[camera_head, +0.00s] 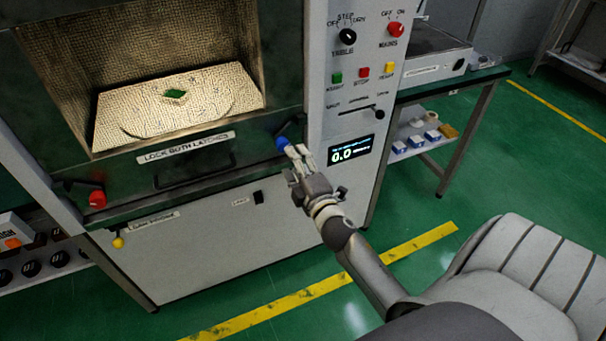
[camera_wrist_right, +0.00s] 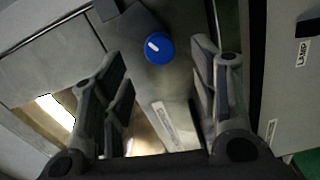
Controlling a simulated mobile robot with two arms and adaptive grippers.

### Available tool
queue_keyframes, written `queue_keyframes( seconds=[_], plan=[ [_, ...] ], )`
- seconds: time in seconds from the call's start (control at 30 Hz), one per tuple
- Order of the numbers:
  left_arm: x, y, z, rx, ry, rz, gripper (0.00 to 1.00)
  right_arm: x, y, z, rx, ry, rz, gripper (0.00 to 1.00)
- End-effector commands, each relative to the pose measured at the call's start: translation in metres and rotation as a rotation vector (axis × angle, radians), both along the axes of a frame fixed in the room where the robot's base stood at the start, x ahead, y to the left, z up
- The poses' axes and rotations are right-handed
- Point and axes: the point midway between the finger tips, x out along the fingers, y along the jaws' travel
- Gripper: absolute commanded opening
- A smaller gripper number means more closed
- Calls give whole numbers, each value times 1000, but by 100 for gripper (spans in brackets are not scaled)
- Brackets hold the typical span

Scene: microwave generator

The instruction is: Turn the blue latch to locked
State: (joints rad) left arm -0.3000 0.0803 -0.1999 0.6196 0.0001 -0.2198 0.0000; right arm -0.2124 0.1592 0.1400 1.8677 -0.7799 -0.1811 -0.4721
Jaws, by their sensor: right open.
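The blue latch (camera_head: 282,142) is a round knob at the right end of the microwave door's lower frame. In the right wrist view the blue latch (camera_wrist_right: 159,47) shows a white mark on its face and lies ahead, between the finger lines. My right gripper (camera_head: 298,152) is just to the right of and below the blue latch in the head view. In the right wrist view my right gripper (camera_wrist_right: 162,95) is open, with nothing between its fingers. I cannot tell whether a fingertip touches the knob. My left gripper is not in view.
A red latch (camera_head: 97,198) is at the door's left end. The door handle (camera_head: 195,170) and a label reading "lock both latches" (camera_head: 186,147) lie between. The control panel (camera_head: 345,85) stands close right of my gripper.

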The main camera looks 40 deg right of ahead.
Motion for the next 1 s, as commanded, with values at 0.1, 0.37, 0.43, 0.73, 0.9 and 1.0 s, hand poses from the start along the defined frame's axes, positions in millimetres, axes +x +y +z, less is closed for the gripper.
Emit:
queue_keyframes(
  seconds=[0.1,0.37,0.43,0.73,0.9,1.0],
  plan=[
    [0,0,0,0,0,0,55,-20,4,-1,1,2,-2,55],
    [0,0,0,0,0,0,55,-43,10,0,0,0,-1,55],
    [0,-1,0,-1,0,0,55,-45,10,0,-1,0,-1,55],
    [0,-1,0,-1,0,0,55,-46,11,0,-1,0,-1,55],
    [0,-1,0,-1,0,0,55,-46,11,0,-1,0,-1,55],
    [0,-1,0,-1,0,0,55,-46,11,-1,1,2,-1,55]
  ],
)
